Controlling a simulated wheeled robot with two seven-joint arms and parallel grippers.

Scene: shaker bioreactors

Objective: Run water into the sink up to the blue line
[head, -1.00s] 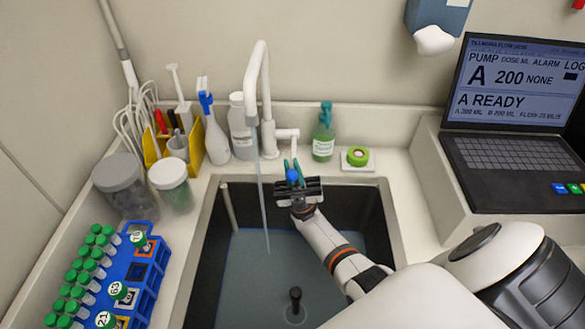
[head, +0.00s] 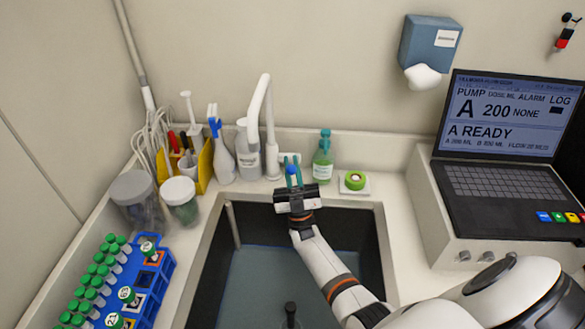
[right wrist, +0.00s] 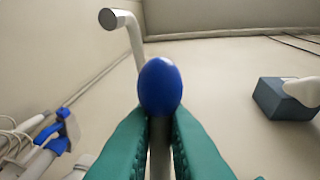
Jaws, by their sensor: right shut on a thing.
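The white tap (head: 265,105) stands at the sink's back edge, its spout over the basin. No water stream shows below the spout, which also shows in the right wrist view (right wrist: 122,28). My right gripper (head: 292,164) is at the tap's base, its teal fingers shut around the lever just below its blue knob (right wrist: 160,87). The dark sink (head: 352,235) holds greyish water (head: 265,285) with a dark upright plug or drain stem (head: 290,312). A thin blue line (head: 262,248) shows near the water's far edge; I cannot tell their exact levels. My left gripper is not in view.
Spray and wash bottles, jars (head: 180,198) and a blue tube rack (head: 150,285) are on the left. A laptop-like pump controller (head: 505,150) stands on the right.

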